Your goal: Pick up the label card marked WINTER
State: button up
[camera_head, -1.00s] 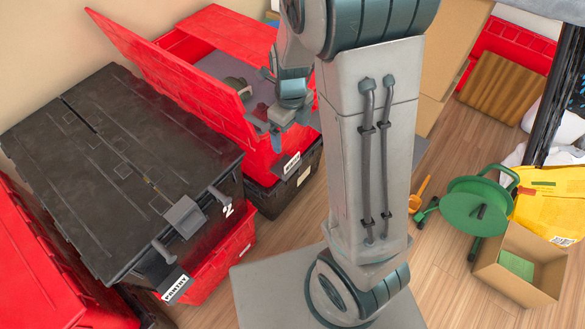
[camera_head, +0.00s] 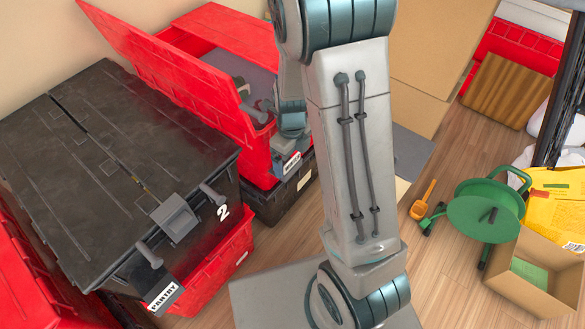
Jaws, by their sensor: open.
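A small label card (camera_head: 292,163) with dark print sits at the front of the open red tote (camera_head: 256,150). Its word is too small to read, so I cannot tell if it says WINTER. My gripper (camera_head: 286,146) is open, low at the tote's front wall, just above that card; whether it touches the card is unclear. My arm hides the right part of the tote. Another card, marked PANTRY (camera_head: 163,295), is on the black lidded tote (camera_head: 120,160) at left.
The red tote has its lid flaps raised and stands on a black tote (camera_head: 270,205). A green cable reel (camera_head: 485,208), an orange scoop (camera_head: 423,200) and an open cardboard box (camera_head: 530,275) stand on the floor at right.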

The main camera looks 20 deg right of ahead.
jog(key=c, duration=1.1)
jog(key=shift+o, duration=0.2)
jog(key=shift+r, duration=0.1)
